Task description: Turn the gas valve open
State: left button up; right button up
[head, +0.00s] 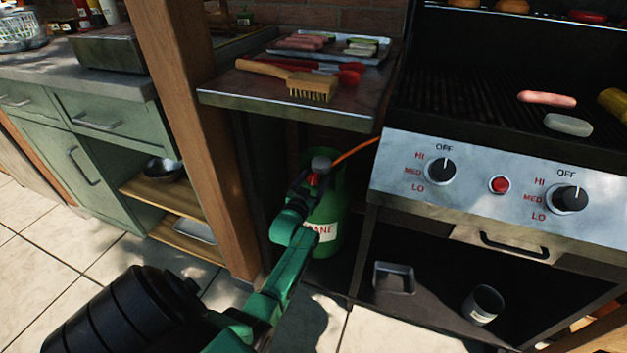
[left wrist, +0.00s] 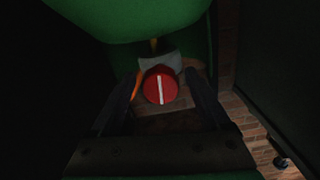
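The green gas bottle (head: 327,222) stands under the side shelf, left of the grill. Its red valve knob (head: 313,180) sits at the top below a grey part (head: 320,163). My left gripper (head: 303,184) is at the knob and partly covers it. In the left wrist view the round red knob (left wrist: 160,86) faces me, with a white line running nearly upright in the picture. The fingers of my left gripper (left wrist: 163,76) are open on either side of it, with visible gaps. The green bottle (left wrist: 130,16) fills the top there. My right gripper is out of view.
An orange hose (head: 356,150) runs from the bottle to the grill (head: 480,185). A wooden post (head: 190,120) stands close left of my arm. The side shelf (head: 225,90) with a brush and tongs hangs above the bottle.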

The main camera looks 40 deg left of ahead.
pick_arm(q)
jog(key=shift+s, duration=0.1)
jog(key=p+v, duration=0.4)
jog(key=v, duration=1)
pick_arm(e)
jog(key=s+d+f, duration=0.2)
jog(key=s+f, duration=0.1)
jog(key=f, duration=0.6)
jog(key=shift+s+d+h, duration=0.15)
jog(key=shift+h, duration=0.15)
pick_arm(q)
jog(key=shift+s+d, duration=0.15)
